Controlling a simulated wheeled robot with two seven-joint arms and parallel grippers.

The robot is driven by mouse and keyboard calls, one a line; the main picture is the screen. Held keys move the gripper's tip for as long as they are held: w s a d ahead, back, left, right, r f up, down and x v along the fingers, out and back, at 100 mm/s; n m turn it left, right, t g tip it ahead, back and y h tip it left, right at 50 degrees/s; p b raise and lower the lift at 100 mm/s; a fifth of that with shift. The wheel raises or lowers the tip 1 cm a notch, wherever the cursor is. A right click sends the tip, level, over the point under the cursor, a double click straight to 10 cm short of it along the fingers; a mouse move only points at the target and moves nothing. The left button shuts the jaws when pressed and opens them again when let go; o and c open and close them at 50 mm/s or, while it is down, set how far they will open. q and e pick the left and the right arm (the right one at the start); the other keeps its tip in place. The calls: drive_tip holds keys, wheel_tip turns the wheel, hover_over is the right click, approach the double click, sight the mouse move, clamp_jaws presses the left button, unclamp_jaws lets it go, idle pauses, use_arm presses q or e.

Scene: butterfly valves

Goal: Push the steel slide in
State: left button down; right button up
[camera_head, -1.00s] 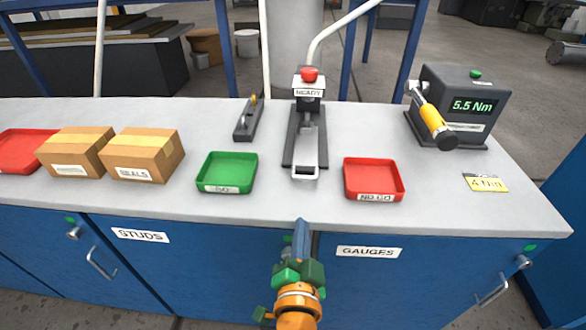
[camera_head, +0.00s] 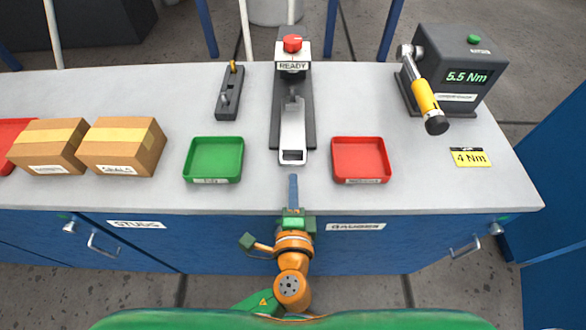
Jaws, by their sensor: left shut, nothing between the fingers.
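The steel slide (camera_head: 293,128) lies on a dark base (camera_head: 308,112) in the middle of the bench. Its near end has a looped handle that reaches to the front of the base. Behind it stands a unit with a red button (camera_head: 292,43) and a label reading READY. My left gripper (camera_head: 293,180) is shut and empty. Its fingertips point away from me at the bench's front edge, just short of the slide's handle and in line with it. A gap shows between them. My right gripper is not in view.
A green tray (camera_head: 187,160) stands left of the slide and a red tray (camera_head: 384,160) right of it. A tester (camera_head: 462,62) with a yellow-handled wrench (camera_head: 425,98) is at the back right. A small dark fixture (camera_head: 229,98) and cardboard boxes (camera_head: 120,152) are to the left.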

sight(294, 150)
use_arm(q)
drive_tip(key=shift+w+f, duration=0.2)
drive_tip(key=shift+w, duration=0.65)
drive_tip(key=shift+w+f, duration=0.15)
drive_tip(key=shift+w, duration=0.7)
drive_tip(key=shift+w, duration=0.1)
drive_tip(key=w+b, duration=0.2)
drive_tip(key=w, duration=0.5)
drive_tip(key=shift+w+f+b, duration=0.15)
drive_tip(key=shift+w+b, duration=0.2)
drive_tip(key=shift+r, duration=0.35)
